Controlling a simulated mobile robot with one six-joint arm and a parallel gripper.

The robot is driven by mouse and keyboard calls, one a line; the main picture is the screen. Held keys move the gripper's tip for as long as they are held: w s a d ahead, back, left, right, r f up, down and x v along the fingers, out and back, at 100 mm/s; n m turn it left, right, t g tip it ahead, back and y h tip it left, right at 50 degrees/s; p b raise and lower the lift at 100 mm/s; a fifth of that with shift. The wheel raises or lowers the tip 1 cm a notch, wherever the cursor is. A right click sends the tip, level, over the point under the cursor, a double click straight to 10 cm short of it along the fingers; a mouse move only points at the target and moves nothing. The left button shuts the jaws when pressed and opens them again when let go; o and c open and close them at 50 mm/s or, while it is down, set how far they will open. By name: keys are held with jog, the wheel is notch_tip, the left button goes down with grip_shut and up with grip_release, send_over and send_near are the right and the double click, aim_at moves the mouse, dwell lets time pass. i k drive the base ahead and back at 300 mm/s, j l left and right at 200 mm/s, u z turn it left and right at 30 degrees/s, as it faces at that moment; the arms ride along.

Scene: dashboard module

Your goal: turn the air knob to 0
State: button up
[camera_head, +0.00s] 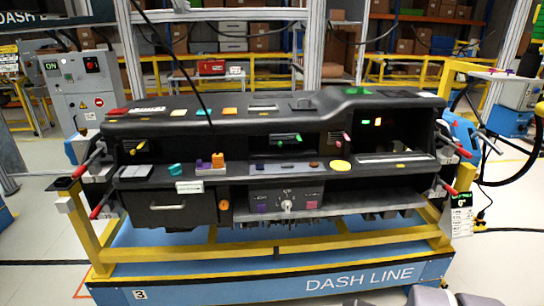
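The dashboard module (230,125) is a long black unit on a yellow and blue stand. A small light-grey knob (286,205) sits on its lower centre panel (262,196), with a purple patch on its left and a pink patch on its right. It looks like the air knob; its markings and setting are too small to read. My gripper is not clearly in view. Only grey and dark parts show at the bottom edge, right of centre, probably of my own arm, well apart from the knob.
A drawer with a handle (168,207) and an orange round part (225,205) are left of the panel. Red-tipped clamps (97,211) stick out at both ends. A yellow rail (270,247) crosses the front below.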

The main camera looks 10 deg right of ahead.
aim_at(287, 205)
jog(key=i+j, duration=0.75)
jog(key=j, duration=0.2)
jog(key=i+z, duration=0.05)
